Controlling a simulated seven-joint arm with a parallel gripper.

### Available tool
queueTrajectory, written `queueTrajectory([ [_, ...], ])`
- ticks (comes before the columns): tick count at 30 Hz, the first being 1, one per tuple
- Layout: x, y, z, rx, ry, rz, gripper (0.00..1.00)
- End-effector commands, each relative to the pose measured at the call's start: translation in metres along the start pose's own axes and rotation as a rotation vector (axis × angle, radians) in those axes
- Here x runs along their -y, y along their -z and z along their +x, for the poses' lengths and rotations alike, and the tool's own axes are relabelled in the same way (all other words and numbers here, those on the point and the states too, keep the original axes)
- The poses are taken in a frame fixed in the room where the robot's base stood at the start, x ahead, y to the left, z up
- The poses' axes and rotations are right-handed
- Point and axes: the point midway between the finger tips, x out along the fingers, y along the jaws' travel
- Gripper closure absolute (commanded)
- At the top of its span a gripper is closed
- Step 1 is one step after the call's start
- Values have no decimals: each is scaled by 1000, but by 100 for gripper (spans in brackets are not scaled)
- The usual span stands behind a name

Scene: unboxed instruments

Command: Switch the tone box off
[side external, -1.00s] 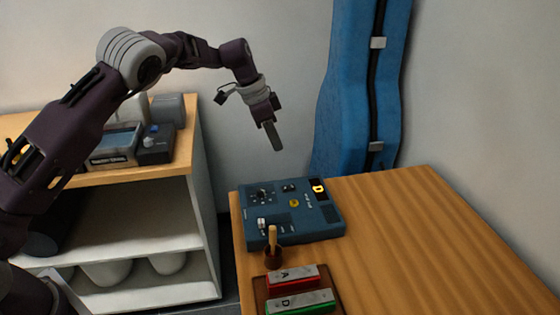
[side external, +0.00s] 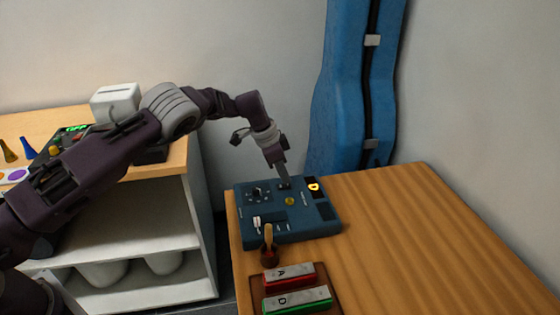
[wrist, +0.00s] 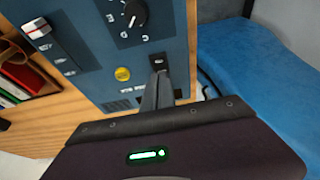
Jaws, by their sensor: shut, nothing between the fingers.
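The blue tone box (side external: 300,222) lies on the wooden table, and its panel fills much of the wrist view (wrist: 92,60). My gripper (side external: 285,180) is shut and empty, pointing down at this switch. The fingertips (wrist: 158,78) hide part of it. I cannot tell whether they touch it, nor its tilt.
The panel also carries a dial (side external: 257,192), a yellow button (side external: 290,201) and a slider (side external: 257,220). A wooden-handled mallet (side external: 268,240) and red and green chime bars (side external: 290,275) stand in front. A blue instrument case (side external: 338,100) leans behind. The table's right is clear.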

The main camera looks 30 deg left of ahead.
Motion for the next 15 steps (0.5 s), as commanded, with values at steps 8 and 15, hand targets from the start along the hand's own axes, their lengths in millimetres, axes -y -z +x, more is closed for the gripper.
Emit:
queueTrajectory([
  [8, 0, -2, 11, -1, 0, 1, 100],
  [15, 0, -2, 12, 0, 0, 1, 100],
])
